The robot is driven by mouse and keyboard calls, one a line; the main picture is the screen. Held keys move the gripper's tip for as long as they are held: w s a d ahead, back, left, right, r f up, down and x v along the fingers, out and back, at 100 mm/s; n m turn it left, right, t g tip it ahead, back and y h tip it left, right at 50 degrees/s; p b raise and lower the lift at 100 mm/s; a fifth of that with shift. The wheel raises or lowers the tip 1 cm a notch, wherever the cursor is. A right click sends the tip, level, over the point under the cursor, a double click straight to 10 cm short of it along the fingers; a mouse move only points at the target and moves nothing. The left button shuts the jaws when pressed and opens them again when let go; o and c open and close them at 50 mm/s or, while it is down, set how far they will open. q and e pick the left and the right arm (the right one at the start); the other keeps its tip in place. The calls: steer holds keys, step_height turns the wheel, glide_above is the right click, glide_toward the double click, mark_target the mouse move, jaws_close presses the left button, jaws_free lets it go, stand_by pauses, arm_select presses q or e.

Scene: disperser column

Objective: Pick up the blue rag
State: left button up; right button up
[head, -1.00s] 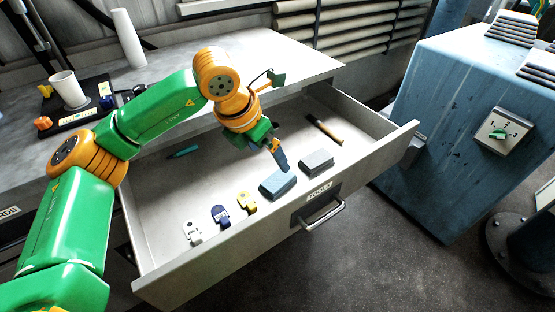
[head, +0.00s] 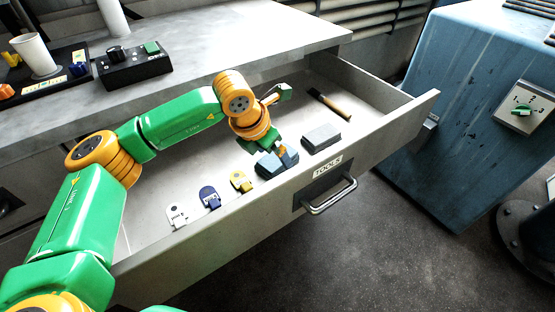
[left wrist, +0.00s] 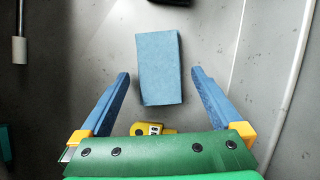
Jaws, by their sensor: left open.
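The blue rag (head: 266,168) is a folded, block-like piece lying in the open drawer close to its front wall. My left gripper (head: 279,157) is over it in the head view and partly hides it. In the left wrist view the rag (left wrist: 160,68) lies between the two spread blue fingers of my left gripper (left wrist: 161,74), with a gap on each side. The left gripper is open and holds nothing. How high the fingertips are above the rag is hard to tell. My right gripper is not in view.
The drawer (head: 235,219) also holds a grey block (head: 321,138) right of the rag, a yellow tag (head: 241,181), a blue tag (head: 209,197) and a white tag (head: 177,215) to its left, and a wooden-handled tool (head: 330,104) farther back. A blue cabinet (head: 460,110) stands right.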

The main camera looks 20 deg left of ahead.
mark_target(273, 159)
arm_select(q)
steer(key=shift+w+f, duration=0.2)
steer(key=shift+f, duration=0.2)
steer(key=c, duration=1.3)
step_height(273, 159, up, 10)
steer(key=shift+r+p, duration=0.1)
steer(key=shift+p, duration=0.3)
